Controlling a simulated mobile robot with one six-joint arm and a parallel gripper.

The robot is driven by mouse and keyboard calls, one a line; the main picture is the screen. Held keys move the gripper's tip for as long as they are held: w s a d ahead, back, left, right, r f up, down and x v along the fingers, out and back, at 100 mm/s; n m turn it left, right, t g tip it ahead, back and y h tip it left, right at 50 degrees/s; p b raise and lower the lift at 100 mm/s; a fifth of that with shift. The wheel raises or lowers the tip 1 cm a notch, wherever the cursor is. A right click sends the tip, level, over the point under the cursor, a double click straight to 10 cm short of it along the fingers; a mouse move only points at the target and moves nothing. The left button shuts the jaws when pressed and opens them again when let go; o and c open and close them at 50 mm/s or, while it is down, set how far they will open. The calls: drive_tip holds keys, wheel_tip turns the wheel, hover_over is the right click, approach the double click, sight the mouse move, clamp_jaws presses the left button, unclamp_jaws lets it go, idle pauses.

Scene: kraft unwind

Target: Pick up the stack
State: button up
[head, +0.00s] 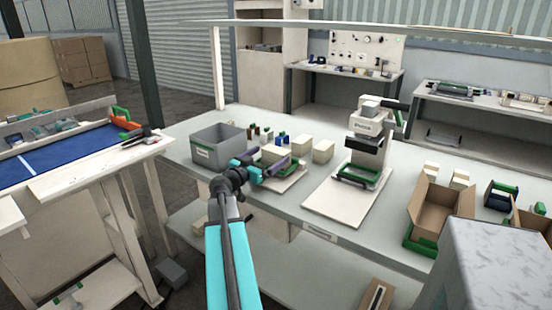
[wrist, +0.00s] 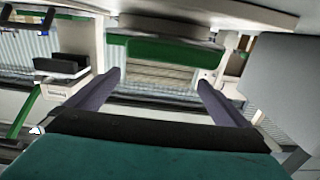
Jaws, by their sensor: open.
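In the head view, several cream blocks that look like stacks stand on the grey-green table. One cream block (head: 323,151) is right of my gripper, another (head: 301,146) is beside it, and a third (head: 273,153) is just behind the gripper. I cannot tell which is the task's stack. My gripper (head: 277,168) is over a pale board (head: 287,183) with green parts. In the wrist view my gripper (wrist: 159,78) has its two fingers wide apart with nothing clasped. A green bar (wrist: 165,50) under a pale block lies ahead of the fingertips.
A grey bin (head: 218,147) stands left of my gripper, with small bottles (head: 262,135) behind. A press (head: 368,135) on a white board (head: 346,208) stands to the right. An open cardboard box (head: 440,209) is farther right. The table front is mostly clear.

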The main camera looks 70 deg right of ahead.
sight(272, 154)
drive_tip(key=shift+d, duration=0.1)
drive_tip(key=shift+p+x, duration=0.85)
drive_tip(key=shift+x, duration=1.05)
drive_tip(key=shift+s+d, duration=0.25)
drive_tip(key=shift+d, duration=0.35)
drive_tip(key=c, duration=1.1)
drive_tip(key=shift+r, duration=0.15)
drive_tip(key=shift+r+b, duration=0.5)
drive_tip(key=shift+r, duration=4.35)
drive_tip(key=shift+s, duration=0.1)
